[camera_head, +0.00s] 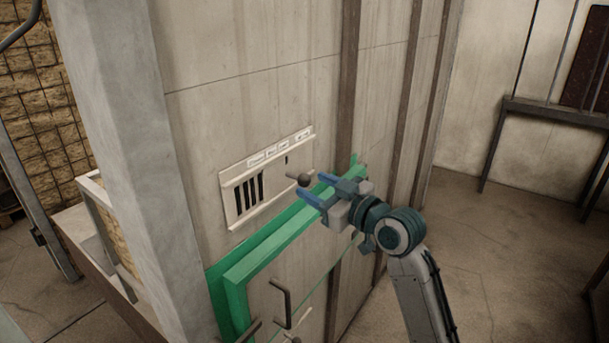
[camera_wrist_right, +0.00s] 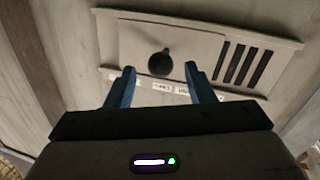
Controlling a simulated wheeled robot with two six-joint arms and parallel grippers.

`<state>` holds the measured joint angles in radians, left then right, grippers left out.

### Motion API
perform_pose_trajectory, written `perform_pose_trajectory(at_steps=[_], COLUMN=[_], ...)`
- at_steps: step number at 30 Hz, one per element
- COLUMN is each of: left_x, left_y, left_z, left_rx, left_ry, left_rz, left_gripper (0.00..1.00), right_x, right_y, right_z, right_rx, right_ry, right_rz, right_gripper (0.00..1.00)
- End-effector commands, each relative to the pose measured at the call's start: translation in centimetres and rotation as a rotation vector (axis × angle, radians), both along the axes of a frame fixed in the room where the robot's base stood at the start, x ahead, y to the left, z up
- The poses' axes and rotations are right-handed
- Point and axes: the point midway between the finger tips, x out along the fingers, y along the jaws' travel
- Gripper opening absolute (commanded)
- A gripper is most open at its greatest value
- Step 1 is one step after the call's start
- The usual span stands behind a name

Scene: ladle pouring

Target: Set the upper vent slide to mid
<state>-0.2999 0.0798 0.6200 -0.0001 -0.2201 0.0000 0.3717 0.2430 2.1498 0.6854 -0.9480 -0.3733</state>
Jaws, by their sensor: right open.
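The upper vent (camera_head: 268,178) is a pale plate with rails on the grey wall. Several dark slots (camera_head: 253,190) show at its left; in the head view the slide's plate covers the part to their right. The slide's dark round knob (camera_head: 304,179) sticks out towards my right gripper (camera_head: 315,187). The gripper is open, its blue fingertips close to the knob. In the right wrist view, which is turned over, the knob (camera_wrist_right: 161,64) appears between and just beyond the fingertips (camera_wrist_right: 160,73), with gaps on both sides. My left gripper is not in view.
A row of small white labels (camera_head: 281,148) runs above the vent; their text is unreadable. A green-framed door (camera_head: 265,262) with dark handles (camera_head: 284,302) lies below. A dark table (camera_head: 550,112) stands at the back right.

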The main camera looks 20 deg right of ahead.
Motion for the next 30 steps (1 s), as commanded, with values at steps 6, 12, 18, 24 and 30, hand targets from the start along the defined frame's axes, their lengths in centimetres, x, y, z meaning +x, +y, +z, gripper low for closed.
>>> perform_pose_trajectory(at_steps=[6,12,18,24,30], left_x=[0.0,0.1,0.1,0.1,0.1], left_y=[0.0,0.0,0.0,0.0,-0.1], left_z=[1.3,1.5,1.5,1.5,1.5], left_rx=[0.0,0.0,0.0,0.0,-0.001], left_ry=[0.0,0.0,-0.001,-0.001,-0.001], left_rz=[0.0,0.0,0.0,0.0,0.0], left_gripper=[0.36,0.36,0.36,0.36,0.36], right_x=[2.7,3.7,3.8,3.7,3.7], right_y=[1.4,1.9,1.9,1.9,1.9], right_z=[0.3,0.1,0.0,0.0,0.0], right_rx=[0.003,0.0,0.0,-0.001,0.0], right_ry=[0.001,-0.001,-0.001,0.0,0.0], right_rz=[0.001,0.0,0.0,0.0,0.0], right_gripper=[0.49,0.49,0.49,0.19,0.0])
